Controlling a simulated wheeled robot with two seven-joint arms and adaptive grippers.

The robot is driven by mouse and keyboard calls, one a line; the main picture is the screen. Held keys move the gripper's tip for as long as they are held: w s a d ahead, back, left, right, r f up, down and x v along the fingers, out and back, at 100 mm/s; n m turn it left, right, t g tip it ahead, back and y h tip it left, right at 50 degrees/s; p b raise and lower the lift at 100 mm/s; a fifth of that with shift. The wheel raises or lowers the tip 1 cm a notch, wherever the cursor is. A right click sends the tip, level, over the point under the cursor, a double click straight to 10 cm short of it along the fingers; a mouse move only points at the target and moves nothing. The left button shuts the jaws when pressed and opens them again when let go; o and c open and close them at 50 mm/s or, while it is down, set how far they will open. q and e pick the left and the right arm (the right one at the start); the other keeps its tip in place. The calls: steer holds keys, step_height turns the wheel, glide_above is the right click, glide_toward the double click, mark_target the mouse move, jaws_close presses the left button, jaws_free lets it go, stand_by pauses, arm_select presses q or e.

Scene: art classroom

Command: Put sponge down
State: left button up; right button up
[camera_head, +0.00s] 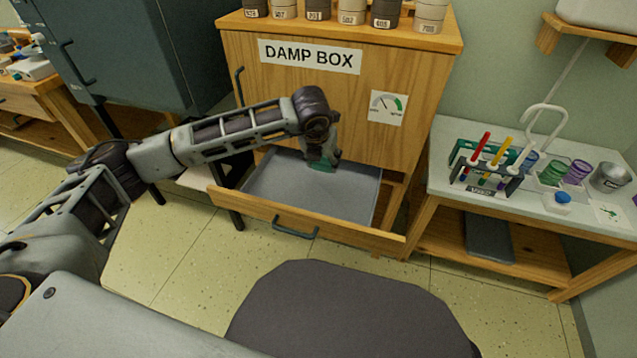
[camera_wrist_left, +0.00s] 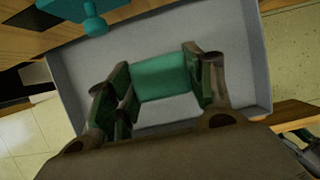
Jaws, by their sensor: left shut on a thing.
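My left gripper (camera_head: 322,158) reaches over the open drawer (camera_head: 256,208) of the wooden damp box (camera_head: 240,60). In the left wrist view its fingers (camera_wrist_left: 160,82) are shut on a green sponge (camera_wrist_left: 163,76), one finger at each side. The sponge also shows as a small green patch under the gripper in the head view (camera_head: 322,167). Behind it lies the drawer's grey bottom (camera_head: 335,200). I cannot tell whether the sponge touches that bottom. My right gripper is in neither view.
Several labelled jars (camera_head: 352,10) stand on top of the box. On the right, a side table (camera_head: 455,192) bears a rack of coloured tubes (camera_head: 488,170) and cups. The drawer handle (camera_head: 296,228) points towards me. The drawer's right part is bare.

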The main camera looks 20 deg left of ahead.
arm_select(q)
steer(key=b, duration=0.2)
glide_above(324, 188)
steer(key=s, duration=0.2)
steer(key=f, duration=0.4)
steer(key=shift+w+f, duration=0.2)
steer(key=shift+f, duration=0.25)
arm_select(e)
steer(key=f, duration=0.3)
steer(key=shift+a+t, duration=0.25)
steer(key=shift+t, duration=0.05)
arm_select(q)
steer(key=shift+f+b, duration=0.6)
steer(key=shift+f, duration=1.95)
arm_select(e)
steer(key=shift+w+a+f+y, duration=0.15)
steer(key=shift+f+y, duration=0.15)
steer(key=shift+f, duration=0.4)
arm_select(q)
steer(key=shift+f, duration=0.1)
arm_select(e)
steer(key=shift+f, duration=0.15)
arm_select(q)
steer(key=o, duration=0.9)
steer(key=shift+r, duration=0.2)
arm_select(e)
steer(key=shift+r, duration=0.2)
